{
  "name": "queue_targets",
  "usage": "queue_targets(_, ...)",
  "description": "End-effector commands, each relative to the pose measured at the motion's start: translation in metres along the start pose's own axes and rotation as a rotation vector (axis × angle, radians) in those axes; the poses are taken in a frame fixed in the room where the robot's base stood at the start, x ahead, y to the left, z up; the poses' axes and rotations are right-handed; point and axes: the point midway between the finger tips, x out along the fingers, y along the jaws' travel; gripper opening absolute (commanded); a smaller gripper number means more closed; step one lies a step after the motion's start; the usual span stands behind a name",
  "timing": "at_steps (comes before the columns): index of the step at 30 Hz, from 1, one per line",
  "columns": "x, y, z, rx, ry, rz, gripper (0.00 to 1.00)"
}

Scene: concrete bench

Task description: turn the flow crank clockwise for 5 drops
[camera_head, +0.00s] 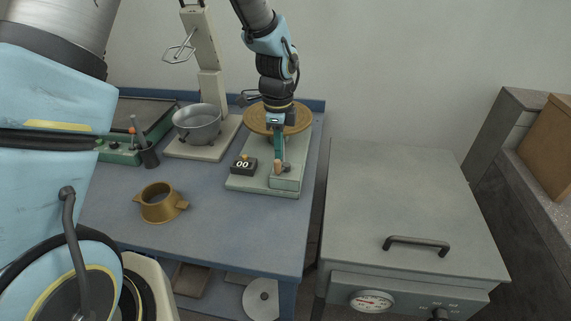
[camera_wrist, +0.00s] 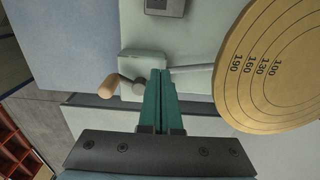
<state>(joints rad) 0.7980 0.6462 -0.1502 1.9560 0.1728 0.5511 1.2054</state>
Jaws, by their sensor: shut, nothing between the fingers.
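The flow crank has a wooden knob (camera_head: 278,165) and sits on a small pale green box (camera_head: 287,180) at the front right of a pale green base (camera_head: 240,184). In the wrist view the crank's knob (camera_wrist: 107,87) points left of its grey hub (camera_wrist: 139,88). My gripper (camera_head: 279,158) is shut and empty, its green fingers pointing down by the box. In the wrist view the fingertips (camera_wrist: 160,73) overlap the box's right side, apart from the knob. Whether they touch the box I cannot tell. A counter (camera_head: 243,165) reads 00.
A round wooden disc (camera_head: 262,120) with printed rings stands behind the crank, partly hidden by my arm. The front of the blue bench (camera_head: 235,225) is clear.

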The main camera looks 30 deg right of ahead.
Motion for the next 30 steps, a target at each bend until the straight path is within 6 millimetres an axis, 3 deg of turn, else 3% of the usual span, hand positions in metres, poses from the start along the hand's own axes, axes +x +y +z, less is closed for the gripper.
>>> queue_targets(24,0.0,-0.01,-0.025,-0.001,0.0,0.001,0.0)
queue_targets(30,0.0,-0.01,-0.025,-0.001,0.0,0.0,0.21)
